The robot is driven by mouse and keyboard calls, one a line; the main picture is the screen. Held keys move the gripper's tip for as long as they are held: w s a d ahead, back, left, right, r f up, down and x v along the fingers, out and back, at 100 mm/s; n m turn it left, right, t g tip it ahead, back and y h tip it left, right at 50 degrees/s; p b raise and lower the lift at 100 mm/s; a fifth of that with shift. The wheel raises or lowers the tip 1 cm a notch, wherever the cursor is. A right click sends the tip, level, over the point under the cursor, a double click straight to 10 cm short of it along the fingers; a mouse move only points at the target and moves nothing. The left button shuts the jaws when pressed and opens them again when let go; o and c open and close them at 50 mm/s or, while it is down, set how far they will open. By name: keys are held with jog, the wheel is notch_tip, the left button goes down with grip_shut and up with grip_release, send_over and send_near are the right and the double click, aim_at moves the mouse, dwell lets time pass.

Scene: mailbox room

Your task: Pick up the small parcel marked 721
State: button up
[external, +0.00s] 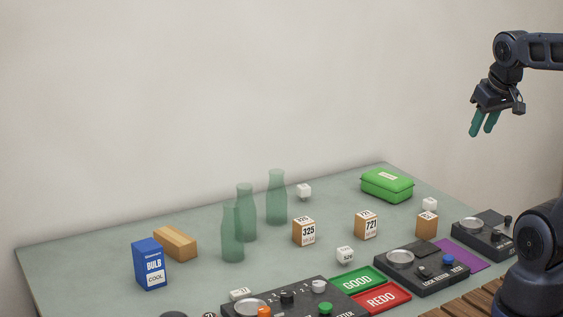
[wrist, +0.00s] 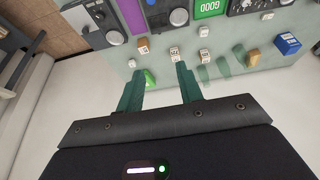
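The small parcel marked 721 (external: 366,225) is a light wooden-looking cube with a white label and black digits. It stands on the grey-green table (external: 70,262), right of the similar parcel marked 325 (external: 304,232). In the wrist view a small labelled cube (wrist: 174,54), probably the 721 parcel, shows just beyond the fingertips. My gripper (external: 484,128) is high above the table at the right, well apart from the parcel. Its two green fingers (wrist: 158,74) are spread with nothing between them.
Another small parcel (external: 427,225) stands right of 721, its number unclear. A white cube (external: 345,255) and the GOOD and REDO pads (external: 357,281) lie in front. A green box (external: 387,185) is behind. Translucent bottles (external: 276,198) and a blue bulb box (external: 149,264) stand left.

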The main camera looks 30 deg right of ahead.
jog(key=shift+o, duration=0.4)
jog(key=o, duration=0.6)
